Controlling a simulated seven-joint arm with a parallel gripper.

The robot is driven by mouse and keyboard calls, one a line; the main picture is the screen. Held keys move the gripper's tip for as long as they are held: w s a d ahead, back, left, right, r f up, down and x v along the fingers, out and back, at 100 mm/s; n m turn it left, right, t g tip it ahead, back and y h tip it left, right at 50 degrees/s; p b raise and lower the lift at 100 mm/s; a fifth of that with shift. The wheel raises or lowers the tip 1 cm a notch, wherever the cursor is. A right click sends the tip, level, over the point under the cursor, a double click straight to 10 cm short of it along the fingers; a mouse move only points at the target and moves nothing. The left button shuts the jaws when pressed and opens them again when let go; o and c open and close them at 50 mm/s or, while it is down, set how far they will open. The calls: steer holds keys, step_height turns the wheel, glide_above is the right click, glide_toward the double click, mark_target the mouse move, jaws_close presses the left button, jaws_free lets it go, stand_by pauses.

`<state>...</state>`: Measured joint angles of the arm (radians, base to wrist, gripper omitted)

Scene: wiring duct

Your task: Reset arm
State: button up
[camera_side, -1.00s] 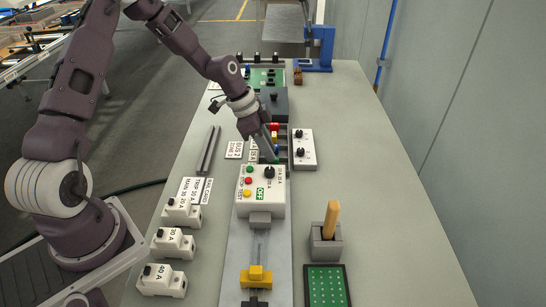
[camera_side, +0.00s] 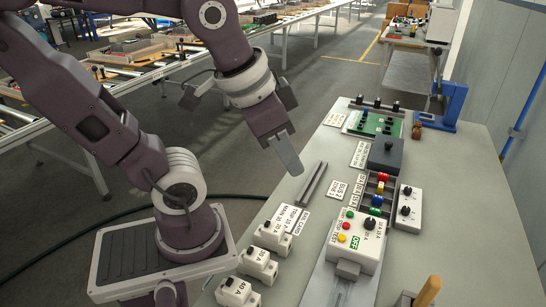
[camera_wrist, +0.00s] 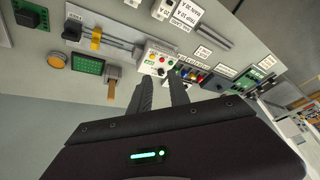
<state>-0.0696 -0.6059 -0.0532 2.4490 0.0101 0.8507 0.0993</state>
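My gripper (camera_side: 289,168) hangs in the air over the left edge of the bench, pointing down, clear of everything on it. In the wrist view the two dark fingers of my gripper (camera_wrist: 163,80) stand apart with nothing between them. The white control box (camera_side: 357,242) with coloured buttons and an OFF label stands on the bench; it also shows in the wrist view (camera_wrist: 158,57). Beyond it a dark slotted duct (camera_side: 388,203) holds small red, yellow, blue and green pieces. My fingers partly cover that area in the wrist view.
A narrow grey channel (camera_side: 312,185) and white label cards (camera_side: 292,218) lie near the left bench edge. White breaker modules (camera_side: 272,237) stand in front of them. A white two-knob box (camera_side: 408,208) and a blue stand (camera_side: 453,104) are to the right. Bare bench lies further right.

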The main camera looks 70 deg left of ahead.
steer(key=shift+s+d+n+h, duration=0.15)
steer(key=shift+s+n, duration=0.1)
steer(key=shift+s, duration=0.5)
steer(key=shift+s+d+n+h, duration=0.15)
steer(key=shift+s+n, duration=0.1)
steer(key=shift+s, duration=0.5)
